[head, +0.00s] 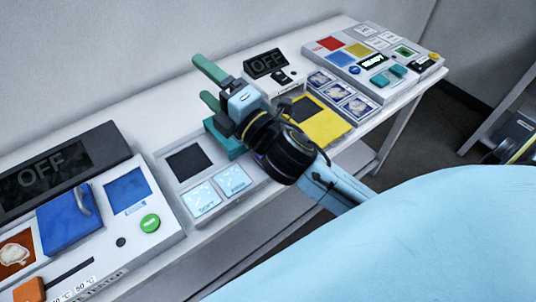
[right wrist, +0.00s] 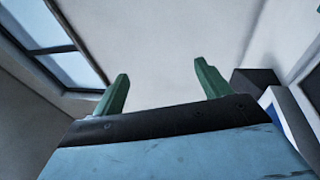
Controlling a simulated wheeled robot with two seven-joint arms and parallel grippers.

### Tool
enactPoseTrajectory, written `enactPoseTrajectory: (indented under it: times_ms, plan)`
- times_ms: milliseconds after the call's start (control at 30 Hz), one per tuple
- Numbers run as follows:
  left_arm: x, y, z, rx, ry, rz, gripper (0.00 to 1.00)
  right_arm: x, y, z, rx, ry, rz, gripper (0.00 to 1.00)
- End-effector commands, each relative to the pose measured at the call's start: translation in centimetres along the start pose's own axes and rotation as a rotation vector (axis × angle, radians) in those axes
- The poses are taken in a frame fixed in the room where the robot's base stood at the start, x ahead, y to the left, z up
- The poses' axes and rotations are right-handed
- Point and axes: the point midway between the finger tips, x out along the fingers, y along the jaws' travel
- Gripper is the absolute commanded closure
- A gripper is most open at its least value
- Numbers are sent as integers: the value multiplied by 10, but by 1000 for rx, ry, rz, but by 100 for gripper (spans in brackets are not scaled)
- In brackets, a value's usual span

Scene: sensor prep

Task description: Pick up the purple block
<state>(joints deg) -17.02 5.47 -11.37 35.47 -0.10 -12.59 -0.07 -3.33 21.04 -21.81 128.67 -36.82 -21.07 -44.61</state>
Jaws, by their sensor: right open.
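I cannot make out a purple block in either view; my right arm and gripper cover part of the bench. My right gripper (head: 206,84) is above the middle of the bench, its two green fingers spread apart and pointing left. In the right wrist view the same gripper (right wrist: 160,68) shows its fingers wide apart with nothing between them, against a pale surface. A teal part (head: 224,140) shows below the gripper, partly hidden by it. My left gripper is in neither view.
The white bench (head: 130,92) runs along the wall. It carries a tester with a blue box (head: 68,215) at left, a panel with a dark square (head: 188,161), a yellow panel (head: 325,124), and a button panel (head: 330,43) at far right. Two dark displays read OFF.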

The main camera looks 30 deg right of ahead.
Motion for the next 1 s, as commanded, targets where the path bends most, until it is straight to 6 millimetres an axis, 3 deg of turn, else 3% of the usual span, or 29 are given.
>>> enactPoseTrajectory:
  times_ms: [33,133,200,300,400,467,567,667,700,800,900,1000]
  plan:
    - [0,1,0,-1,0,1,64,10,26,-16,-171,91,124,24]
    - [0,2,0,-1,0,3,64,14,64,-57,-532,266,376,24]
    - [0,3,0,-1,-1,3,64,7,79,-86,-784,384,556,24]
    - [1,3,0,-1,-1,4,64,-10,81,-122,-1142,548,815,24]
    - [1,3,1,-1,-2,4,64,-31,61,-144,-1482,722,1075,24]
    - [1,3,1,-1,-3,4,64,-42,41,-146,-1674,837,1231,24]
    - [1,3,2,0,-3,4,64,-58,1,-132,-1956,1059,1489,24]
    - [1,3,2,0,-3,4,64,-67,-37,-94,-2168,1335,1735,24]
    - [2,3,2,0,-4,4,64,-69,-49,-73,2109,-1384,-1730,24]
    - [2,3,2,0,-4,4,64,-72,-68,-19,1789,-1396,-1574,24]
    - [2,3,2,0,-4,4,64,-74,-74,30,1544,-1430,-1462,24]
    - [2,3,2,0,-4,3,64,-76,-72,64,1383,-1459,-1394,24]
